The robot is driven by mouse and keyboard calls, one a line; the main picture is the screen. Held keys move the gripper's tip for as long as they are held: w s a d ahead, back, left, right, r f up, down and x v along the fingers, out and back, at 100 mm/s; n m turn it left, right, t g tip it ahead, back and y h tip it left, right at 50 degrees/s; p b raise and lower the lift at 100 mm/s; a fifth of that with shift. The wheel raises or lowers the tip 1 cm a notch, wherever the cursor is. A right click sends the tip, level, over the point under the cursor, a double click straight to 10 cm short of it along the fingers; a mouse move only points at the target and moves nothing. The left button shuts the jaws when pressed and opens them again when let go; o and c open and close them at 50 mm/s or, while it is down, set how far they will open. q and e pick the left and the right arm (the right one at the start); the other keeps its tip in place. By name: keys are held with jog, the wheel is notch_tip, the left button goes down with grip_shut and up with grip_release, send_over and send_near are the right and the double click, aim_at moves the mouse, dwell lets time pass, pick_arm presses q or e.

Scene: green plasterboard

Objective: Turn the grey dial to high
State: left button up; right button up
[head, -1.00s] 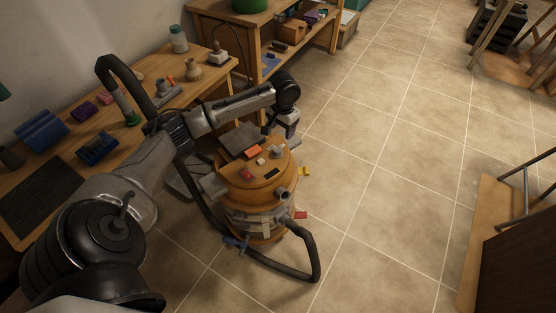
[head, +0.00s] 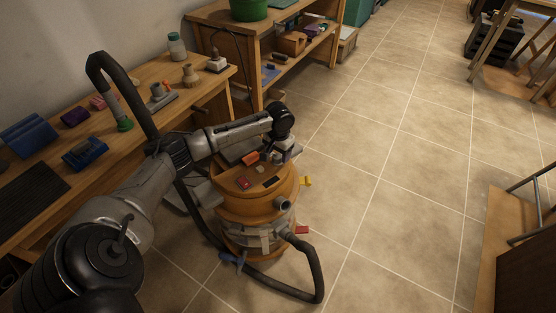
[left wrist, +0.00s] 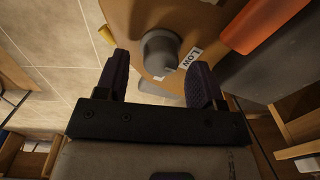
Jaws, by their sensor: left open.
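The grey dial (left wrist: 160,52) is on the orange-brown top of a drum-shaped vacuum cleaner (head: 260,206). A white label reading "LOW" (left wrist: 189,60) is beside the dial in the left wrist view. My left gripper (left wrist: 160,64) is open, with its two dark fingers on either side of the dial; I cannot tell whether they touch it. In the head view my left gripper (head: 281,152) is at the far edge of the vacuum's top and hides the dial. My right gripper is not in view.
An orange piece (head: 250,158), also in the left wrist view (left wrist: 262,22), and a red piece (head: 243,183) are on the vacuum's top. A black hose (head: 312,262) curves around its front. A workbench (head: 140,92) with tools stands left.

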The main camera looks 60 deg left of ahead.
pick_arm(q)
jog(key=shift+f, duration=0.9)
